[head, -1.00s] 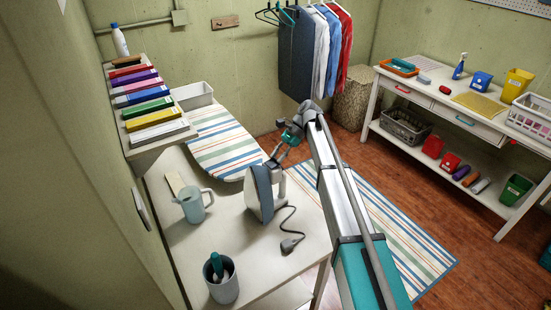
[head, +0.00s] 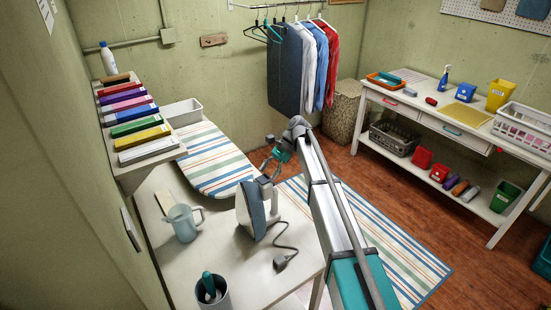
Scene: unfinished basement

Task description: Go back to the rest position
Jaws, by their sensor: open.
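My arm reaches forward from the bottom right of centre over the right edge of a white table (head: 175,264). My gripper (head: 266,171) is at its far end, above the table near the striped ironing board (head: 212,160). It is open, though its fingertips are small and partly hidden by the wrist. An iron (head: 254,208) stands upright on the table just below the gripper in the picture, its cord trailing forward. I see nothing held in the gripper; the exact gap to the iron is hard to tell.
A blue-grey jug (head: 182,222) and a cup with a teal-handled tool (head: 211,293) stand on the table. Clothes hang (head: 285,70) behind. A bench (head: 440,118) stands right; the striped rug (head: 395,250) between looks clear.

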